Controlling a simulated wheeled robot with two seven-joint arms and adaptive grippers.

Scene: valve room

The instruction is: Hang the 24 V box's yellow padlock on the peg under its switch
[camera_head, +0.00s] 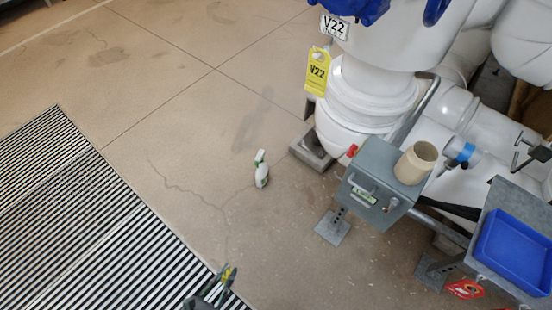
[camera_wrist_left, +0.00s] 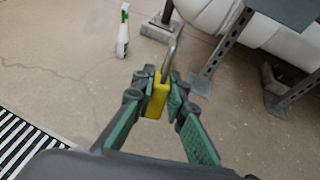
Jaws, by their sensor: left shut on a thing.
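My left gripper (camera_head: 213,287) is at the bottom edge of the head view, over the floor. It is shut on a yellow padlock (camera_head: 228,273). In the left wrist view the padlock (camera_wrist_left: 157,97) sits between the green fingertips (camera_wrist_left: 158,92), with its metal shackle sticking up and out. A grey box (camera_head: 377,178) on a stand is up and to the right, well apart from the gripper. It has a green label, a handle and a small red knob (camera_head: 388,208) on its front. I cannot read the label or make out a peg. My right gripper is out of view.
A beige cup (camera_head: 415,163) stands on the box. A blue tray (camera_head: 513,250) is on a grey table at right. White pipework (camera_head: 370,95) with V22 tags is behind. A spray bottle (camera_head: 261,170) and striped grating (camera_head: 80,220) are on the otherwise open floor.

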